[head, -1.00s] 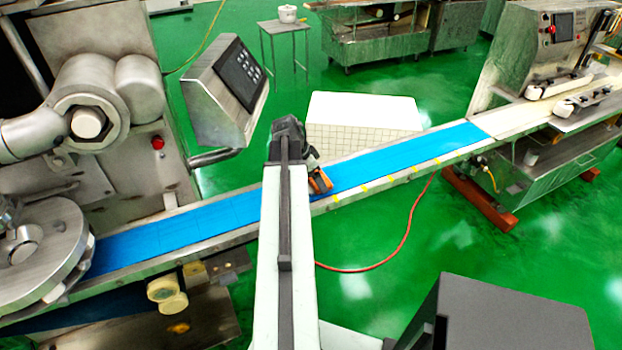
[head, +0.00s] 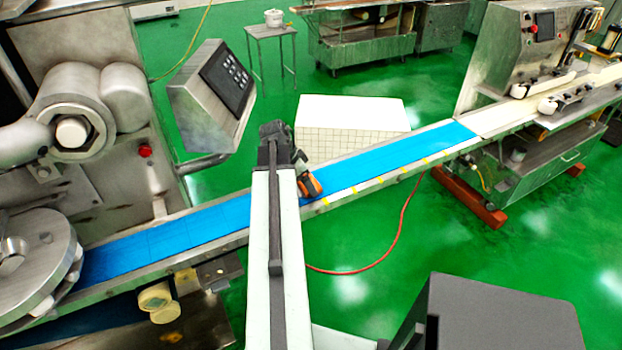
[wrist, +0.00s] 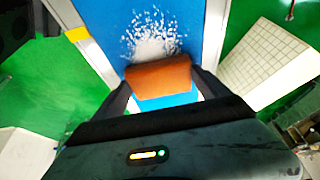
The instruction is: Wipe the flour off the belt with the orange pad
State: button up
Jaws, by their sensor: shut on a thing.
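The blue belt (head: 385,158) runs from the round machine at lower left up to the machine at right. In the wrist view a patch of white flour (wrist: 152,35) lies on the blue belt (wrist: 187,30), just beyond the pad. My gripper (wrist: 158,82) is shut on the orange pad (wrist: 158,75), with a finger at each end of it. The pad lies over the belt at the near edge of the flour; I cannot tell whether it touches the belt. In the head view the pad (head: 313,186) shows at the belt's near edge, and my arm hides the belt to its left.
Metal rails with yellow marks (head: 379,181) edge the belt. A white tiled block (head: 352,126) stands behind it. A red hose (head: 392,238) lies on the green floor in front.

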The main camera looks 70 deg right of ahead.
aim_at(314, 180)
jog(key=shift+w+a, duration=3.2)
jog(key=shift+f, duration=0.1)
jog(key=shift+s+d, duration=1.3)
jog(key=shift+d, duration=0.1)
jog(key=shift+s+d, duration=3)
jog(key=shift+f, duration=0.15)
jog(key=shift+w+a, duration=1.5)
jog(key=shift+a, duration=0.05)
jog(key=shift+w, duration=0.1)
